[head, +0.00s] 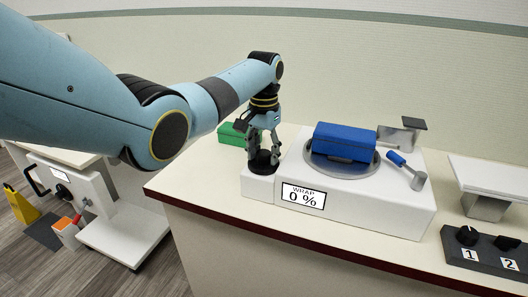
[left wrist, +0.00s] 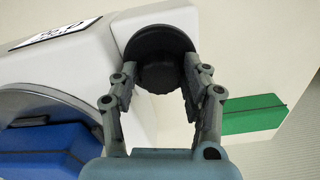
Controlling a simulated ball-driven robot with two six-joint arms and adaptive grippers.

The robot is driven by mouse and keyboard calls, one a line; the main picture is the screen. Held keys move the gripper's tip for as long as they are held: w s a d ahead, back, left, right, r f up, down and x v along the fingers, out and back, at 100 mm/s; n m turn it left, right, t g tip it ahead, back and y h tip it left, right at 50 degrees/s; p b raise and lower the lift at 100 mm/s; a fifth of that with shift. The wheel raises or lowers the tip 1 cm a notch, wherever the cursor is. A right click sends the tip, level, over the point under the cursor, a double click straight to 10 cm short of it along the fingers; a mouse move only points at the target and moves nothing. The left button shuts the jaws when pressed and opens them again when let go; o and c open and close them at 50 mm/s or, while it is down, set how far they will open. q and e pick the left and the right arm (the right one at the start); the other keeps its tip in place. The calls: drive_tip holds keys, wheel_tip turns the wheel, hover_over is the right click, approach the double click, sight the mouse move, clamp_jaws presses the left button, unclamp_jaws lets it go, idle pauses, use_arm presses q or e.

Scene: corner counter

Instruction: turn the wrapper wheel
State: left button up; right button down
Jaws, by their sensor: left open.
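The wrapper (head: 365,205) is a white box on the counter with a display reading "WRAP 0 %" (head: 303,196). Its black wheel (head: 263,160) sits on a lower white block at the left end. It also shows in the left wrist view (left wrist: 160,58) as a round black knob with a ridged centre. My left gripper (head: 263,150) points down at the wheel from above. In the left wrist view the open fingers (left wrist: 158,85) stand on either side of the knob's near part. I cannot tell whether they touch it. My right gripper is not in view.
A blue case (head: 345,140) lies on the wrapper's round grey turntable (head: 312,160). A blue-handled lever (head: 406,168) stands right of it. A green box (head: 230,134) lies behind the wheel. A dark panel with knobs (head: 485,250) is at the right. Counter front-left is clear.

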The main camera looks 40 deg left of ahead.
use_arm(q)
drive_tip(key=c, duration=0.9)
